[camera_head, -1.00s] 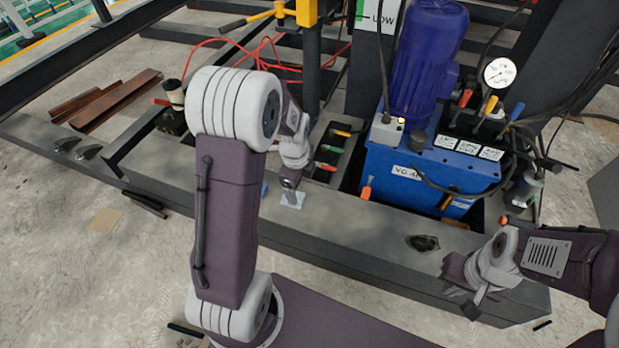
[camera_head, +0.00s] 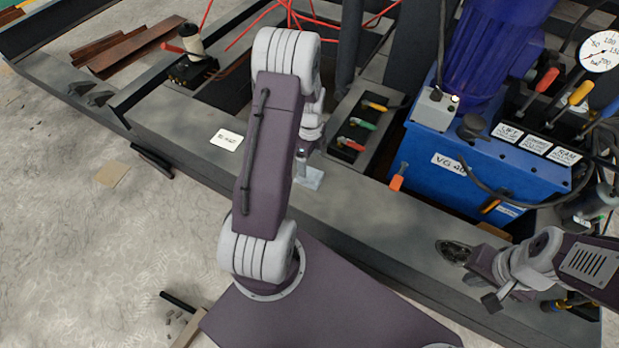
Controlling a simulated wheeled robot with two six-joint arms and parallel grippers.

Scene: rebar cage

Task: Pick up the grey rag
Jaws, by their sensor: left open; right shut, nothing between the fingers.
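A small light-grey flat patch (camera_head: 311,179) lies on the dark beam in the middle of the view. It may be the grey rag, but I cannot tell cloth from plate. My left gripper (camera_head: 301,168) is open, pointing down at the patch, with its upper part hidden behind my own arm. I cannot tell whether it touches. A dark grey, uneven oval thing (camera_head: 453,251) lies on the beam at right; it too could be a rag. My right gripper (camera_head: 484,288) is shut and empty, just below and right of that dark thing.
A blue hydraulic unit (camera_head: 470,168) with hoses, levers and a gauge (camera_head: 599,51) stands behind the beam. A tray with coloured-handled tools (camera_head: 358,125) is behind my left gripper. A white label (camera_head: 226,139) lies on the beam (camera_head: 365,227), whose middle stretch is clear.

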